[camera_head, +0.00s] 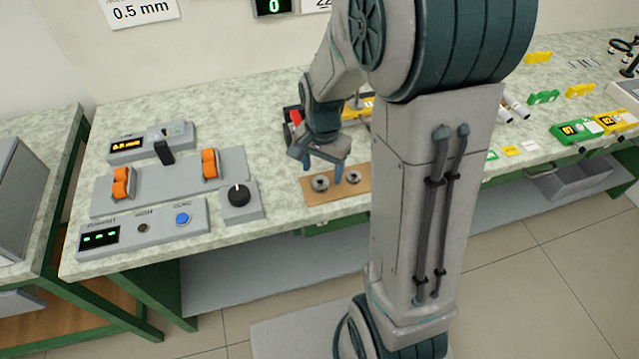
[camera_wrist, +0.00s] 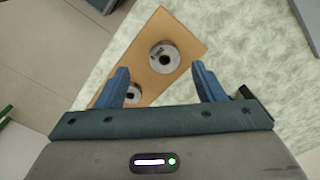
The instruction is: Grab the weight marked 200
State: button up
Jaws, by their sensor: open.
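Two round metal weights with knobs stand on a brown board (camera_head: 338,193) near the bench's front edge. The left weight (camera_head: 320,184) and the right weight (camera_head: 353,178) show in the head view. In the wrist view one weight (camera_wrist: 164,57) is in full view with a small dark mark I cannot read. The other weight (camera_wrist: 133,94) is smaller in the picture and lies beside the left finger. My gripper (camera_head: 322,169) is open and empty, fingers pointing down above the board. In the wrist view the gripper (camera_wrist: 160,69) has the fully seen weight just beyond its fingertips, between them.
Left of the board are a box with a black knob (camera_head: 239,198), a panel with orange switches (camera_head: 122,184) and a box with a blue button (camera_head: 182,219). A red object (camera_head: 296,118) stands behind my gripper. Green and yellow items (camera_head: 575,130) lie far right.

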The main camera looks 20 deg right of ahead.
aim_at(320, 177)
jog(key=shift+w+a+f, duration=0.1)
jog(key=shift+w+f, duration=0.05)
jog(key=shift+f, duration=1.05)
jog(key=shift+w+f, duration=0.15)
jog(key=shift+f, duration=1)
jog(key=c, duration=1.2)
jog(key=shift+o, duration=0.2)
jog(key=shift+r, duration=0.15)
